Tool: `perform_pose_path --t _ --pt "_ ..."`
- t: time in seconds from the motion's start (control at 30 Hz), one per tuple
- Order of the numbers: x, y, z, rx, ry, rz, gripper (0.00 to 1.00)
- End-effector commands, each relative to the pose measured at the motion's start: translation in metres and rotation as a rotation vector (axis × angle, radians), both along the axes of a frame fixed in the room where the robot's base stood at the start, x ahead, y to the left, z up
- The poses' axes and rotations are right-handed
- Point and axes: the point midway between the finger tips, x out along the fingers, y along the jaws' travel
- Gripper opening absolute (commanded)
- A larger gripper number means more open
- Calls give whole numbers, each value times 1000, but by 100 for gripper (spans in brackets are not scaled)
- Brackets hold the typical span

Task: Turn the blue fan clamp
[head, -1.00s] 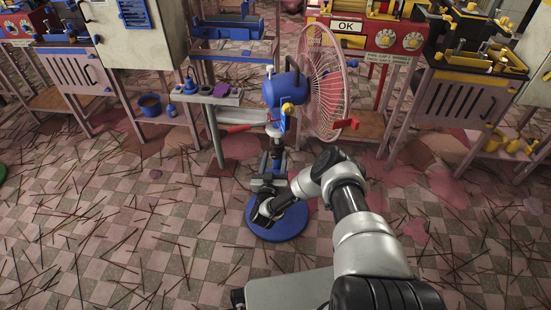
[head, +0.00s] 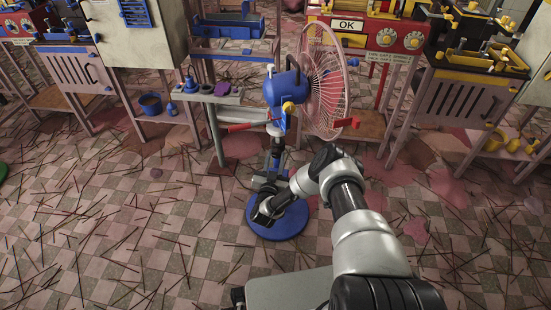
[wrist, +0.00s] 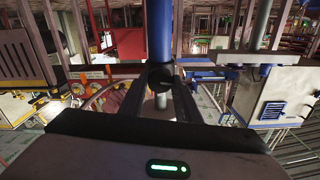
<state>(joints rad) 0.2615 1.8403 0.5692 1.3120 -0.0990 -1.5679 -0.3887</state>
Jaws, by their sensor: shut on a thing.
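The stand fan has a blue motor head (head: 282,88), a pink wire grille (head: 325,80), a thin upright pole and a round blue base (head: 291,229) on the floor. In the wrist view a thick blue tube (wrist: 158,28) meets a thinner grey pole. A dark round piece at this joint, apparently the clamp (wrist: 160,77), sits between my fingers (wrist: 160,92), which are shut on it. The clamp's blue colour does not show clearly there.
A small grey shelf (head: 220,98) and a blue-topped table stand behind the fan. A red machine marked OK (head: 368,38) and a yellow-topped table (head: 455,85) stand to the right. Thin sticks litter the tiled floor (head: 130,225), which is otherwise open at front left.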

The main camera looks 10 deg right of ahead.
Motion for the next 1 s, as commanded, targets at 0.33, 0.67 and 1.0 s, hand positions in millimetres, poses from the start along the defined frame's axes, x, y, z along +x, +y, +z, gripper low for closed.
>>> perform_pose_path --t 0.33,0.67,1.0 --pt "1 -1 2 314 -105 -1 7" --pt "2 -1 2 612 -203 0 7" --pt "2 -2 1 916 -302 0 7"
